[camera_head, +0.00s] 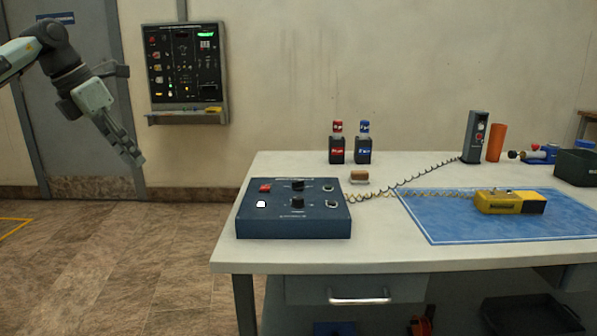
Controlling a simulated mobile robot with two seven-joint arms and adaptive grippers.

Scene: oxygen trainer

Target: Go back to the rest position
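My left gripper (128,150) hangs in the air at the upper left, in front of the grey door, with its fingers pointing down and to the right. It is well apart from the table and holds nothing that I can see. Its fingers appear close together, but the side-on angle hides the gap between them. My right gripper is not in view.
A white table (400,258) holds a blue control box (294,222), a blue mat (460,226) with a yellow device (510,202), and a dark upright unit (474,137). A black wall panel (185,65) hangs behind. The floor left of the table is clear.

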